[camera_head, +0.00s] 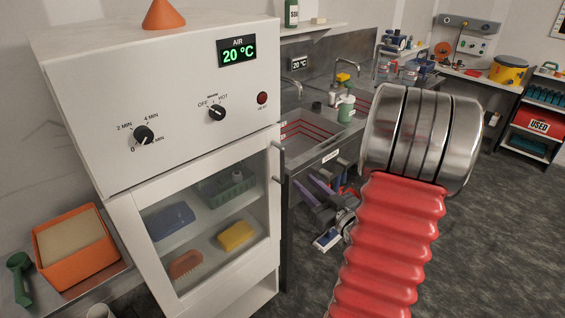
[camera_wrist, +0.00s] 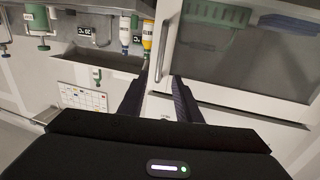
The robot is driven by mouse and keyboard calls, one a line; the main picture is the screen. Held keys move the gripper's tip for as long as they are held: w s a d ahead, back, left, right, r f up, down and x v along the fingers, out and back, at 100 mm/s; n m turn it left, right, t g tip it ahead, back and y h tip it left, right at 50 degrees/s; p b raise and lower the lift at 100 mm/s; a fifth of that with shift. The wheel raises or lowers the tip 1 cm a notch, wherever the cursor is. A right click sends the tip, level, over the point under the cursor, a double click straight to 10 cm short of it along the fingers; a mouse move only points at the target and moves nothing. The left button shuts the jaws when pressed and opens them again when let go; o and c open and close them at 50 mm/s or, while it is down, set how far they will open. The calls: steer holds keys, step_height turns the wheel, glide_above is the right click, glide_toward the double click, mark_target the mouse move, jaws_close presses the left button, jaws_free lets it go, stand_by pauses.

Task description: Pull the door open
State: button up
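The white cabinet's glass-panelled door (camera_head: 213,221) is shut in the head view. Its slim grey upright handle (camera_head: 278,163) is on the door's right edge. In the wrist view the door (camera_wrist: 245,96) fills the right side, and the handle (camera_wrist: 162,45) runs as a thin bar toward the gap between my fingers. My gripper (camera_wrist: 162,76) is open, with one dark ribbed finger on each side of that line. Whether the handle lies between the fingertips or beyond them I cannot tell. In the head view my gripper (camera_head: 318,190) is right of the door, partly hidden by my arm.
A steel sink bench (camera_head: 330,150) stands right of the cabinet. An orange tub (camera_head: 75,262) is at the left. Behind the glass are a yellow sponge (camera_head: 236,235) and a green basket (camera_head: 226,189). Open grey floor (camera_head: 490,230) lies at the right.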

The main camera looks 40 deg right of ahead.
glide_above(282, 181)
steer(key=shift+w+d, duration=0.3)
steer(key=shift+w, duration=0.05)
stand_by(0.4)
steer(key=shift+c, duration=0.2)
jaws_close()
stand_by(0.5)
